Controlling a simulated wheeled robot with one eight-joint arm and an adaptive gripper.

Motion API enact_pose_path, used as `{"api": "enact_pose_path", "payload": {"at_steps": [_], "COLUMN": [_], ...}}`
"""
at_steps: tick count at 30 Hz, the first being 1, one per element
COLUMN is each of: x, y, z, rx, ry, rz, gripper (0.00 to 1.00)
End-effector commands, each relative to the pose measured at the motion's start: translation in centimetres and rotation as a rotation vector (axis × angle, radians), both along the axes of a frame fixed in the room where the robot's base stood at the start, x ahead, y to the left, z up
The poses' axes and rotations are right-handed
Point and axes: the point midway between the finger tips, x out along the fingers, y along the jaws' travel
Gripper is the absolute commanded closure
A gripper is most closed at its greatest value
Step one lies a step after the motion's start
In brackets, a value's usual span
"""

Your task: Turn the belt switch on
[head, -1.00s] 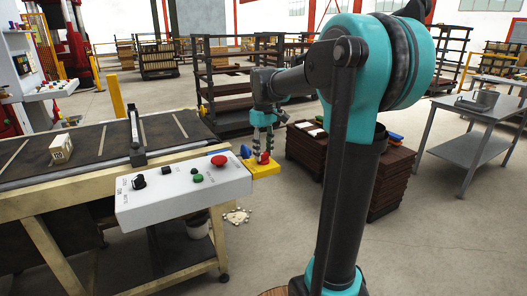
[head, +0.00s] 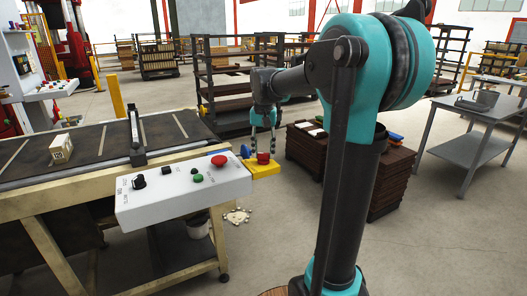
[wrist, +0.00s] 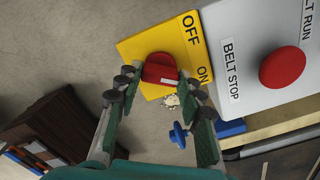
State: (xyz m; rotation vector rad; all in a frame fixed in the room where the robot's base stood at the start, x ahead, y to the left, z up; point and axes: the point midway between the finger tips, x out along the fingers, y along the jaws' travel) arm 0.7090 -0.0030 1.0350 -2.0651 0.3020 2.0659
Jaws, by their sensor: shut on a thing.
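The belt switch is a red knob (head: 263,158) on a yellow plate (head: 262,170) at the right end of the grey control panel. In the wrist view the red knob (wrist: 159,69) shows on the yellow plate (wrist: 140,45), beside the words OFF and ON. A white mark on the knob lies on its lower right side, towards ON. My gripper (head: 263,152) is above the plate, with its fingers on either side of the knob. It is shut on the knob; the exact finger contact is hard to see in the wrist view (wrist: 159,80).
The grey panel (head: 150,208) has a red BELT STOP button (head: 219,160), a green button (head: 198,178) and a black knob (head: 139,182). A brick (head: 61,149) sits on the conveyor belt (head: 90,150). Brown stacked pallets (head: 305,148) stand behind my arm.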

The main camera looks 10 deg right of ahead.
Motion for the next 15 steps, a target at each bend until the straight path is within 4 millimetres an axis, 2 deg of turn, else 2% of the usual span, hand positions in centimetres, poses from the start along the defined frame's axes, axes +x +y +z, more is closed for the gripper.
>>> {"api": "enact_pose_path", "payload": {"at_steps": [6, 15], "x": [0.06, 0.07], "y": [0.00, -0.01], "z": [0.03, 0.03], "rx": [0.000, -0.001], "ry": [-0.001, -0.002], "rz": [-0.117, -0.189], "gripper": [0.91, 0.91]}}
